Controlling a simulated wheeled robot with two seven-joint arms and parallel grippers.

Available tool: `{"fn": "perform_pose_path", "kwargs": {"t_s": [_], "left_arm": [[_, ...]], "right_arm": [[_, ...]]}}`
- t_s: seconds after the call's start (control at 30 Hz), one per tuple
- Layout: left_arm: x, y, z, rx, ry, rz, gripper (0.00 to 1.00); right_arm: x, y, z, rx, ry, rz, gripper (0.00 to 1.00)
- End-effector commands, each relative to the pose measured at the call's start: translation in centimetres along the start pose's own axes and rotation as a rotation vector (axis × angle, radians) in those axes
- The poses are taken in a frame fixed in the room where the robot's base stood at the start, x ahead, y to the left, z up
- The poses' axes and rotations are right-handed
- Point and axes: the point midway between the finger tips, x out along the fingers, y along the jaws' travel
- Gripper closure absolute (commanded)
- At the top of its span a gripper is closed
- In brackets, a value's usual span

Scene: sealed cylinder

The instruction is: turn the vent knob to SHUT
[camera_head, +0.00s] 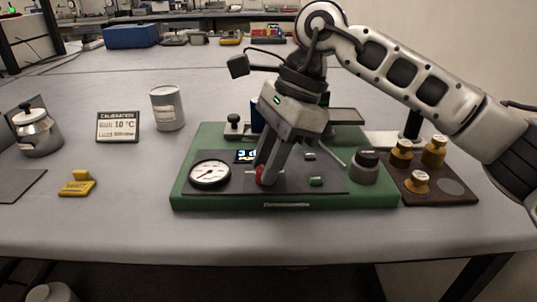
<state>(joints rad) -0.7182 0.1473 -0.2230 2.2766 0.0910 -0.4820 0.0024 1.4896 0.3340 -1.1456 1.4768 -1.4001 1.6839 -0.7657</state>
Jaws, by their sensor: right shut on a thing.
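A green apparatus (190,193) stands on the grey table, with a round white dial gauge (210,174), a small lit display (246,156) and a black-topped cylinder (364,167) on it. My right gripper (261,176) comes down tilted onto the middle of the apparatus. Its fingers are shut on a small red knob (260,170), mostly hidden by the fingers. This appears to be the vent knob; its label and pointer direction cannot be read. My left gripper is not in view.
Brass weights (417,182) sit on a dark tray (455,198) at right. The front table strip is clear.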

Motion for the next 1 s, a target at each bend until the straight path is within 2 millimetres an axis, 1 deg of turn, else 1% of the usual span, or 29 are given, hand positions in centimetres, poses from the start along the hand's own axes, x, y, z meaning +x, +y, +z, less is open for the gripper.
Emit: {"fn": "perform_pose_path", "kwargs": {"t_s": [0.2,0.4,0.97,1.0], "left_arm": [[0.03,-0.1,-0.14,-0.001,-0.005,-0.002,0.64],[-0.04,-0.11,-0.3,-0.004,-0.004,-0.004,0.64],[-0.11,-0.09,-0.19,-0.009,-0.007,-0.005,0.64],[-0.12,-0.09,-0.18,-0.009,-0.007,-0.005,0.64]], "right_arm": [[-0.18,-0.14,0.07,-0.121,0.0,0.048,0.98],[-0.14,-0.15,0.07,-0.188,0.001,0.075,0.98],[-0.12,-0.18,0.04,-0.217,0.001,0.085,0.98],[-0.12,-0.18,0.04,-0.217,0.001,0.085,0.72]]}}
